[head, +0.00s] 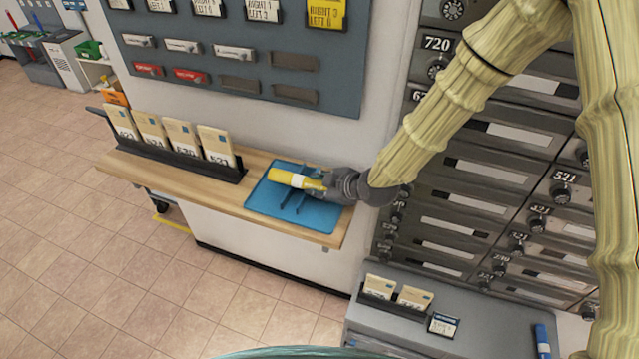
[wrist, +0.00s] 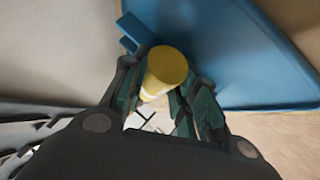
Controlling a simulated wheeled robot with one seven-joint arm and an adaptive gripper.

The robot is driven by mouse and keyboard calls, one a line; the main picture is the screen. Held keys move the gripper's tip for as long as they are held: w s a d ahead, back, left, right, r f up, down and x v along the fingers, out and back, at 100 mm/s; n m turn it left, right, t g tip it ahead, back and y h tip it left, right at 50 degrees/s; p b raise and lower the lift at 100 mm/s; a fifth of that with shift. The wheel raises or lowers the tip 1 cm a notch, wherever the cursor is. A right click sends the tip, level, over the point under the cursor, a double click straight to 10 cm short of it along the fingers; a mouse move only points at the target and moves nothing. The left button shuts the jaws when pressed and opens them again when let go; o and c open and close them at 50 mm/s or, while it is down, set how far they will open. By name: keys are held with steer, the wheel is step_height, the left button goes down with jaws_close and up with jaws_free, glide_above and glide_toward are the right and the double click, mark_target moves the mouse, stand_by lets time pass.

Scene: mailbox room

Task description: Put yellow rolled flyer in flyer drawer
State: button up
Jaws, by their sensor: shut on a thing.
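The yellow rolled flyer (head: 290,179) has a pale band and lies lengthwise over the blue tray (head: 262,201) on the wooden shelf. My gripper (head: 318,187) is shut on the flyer near its right end. In the wrist view the flyer's round yellow end (wrist: 167,66) shows between the two fingers (wrist: 158,95), with the blue tray (wrist: 215,50) behind it. I cannot tell whether the flyer still touches the tray's holder. No drawer labelled for flyers can be made out.
A black rack with several numbered envelopes (head: 180,138) stands left on the wooden shelf (head: 215,195). Grey numbered mailboxes (head: 480,177) line the right. A grey cabinet (head: 400,335) at lower right carries envelopes (head: 413,298), a small sign (head: 443,324) and a blue roll (head: 542,341).

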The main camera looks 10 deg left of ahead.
steer(key=shift+f, duration=0.2)
steer(key=o, duration=1)
steer(key=shift+r, duration=0.15)
steer(key=shift+r, duration=0.1)
steer(key=b+v, duration=0.3)
steer(key=v, duration=0.9)
steer(key=shift+s, duration=0.1)
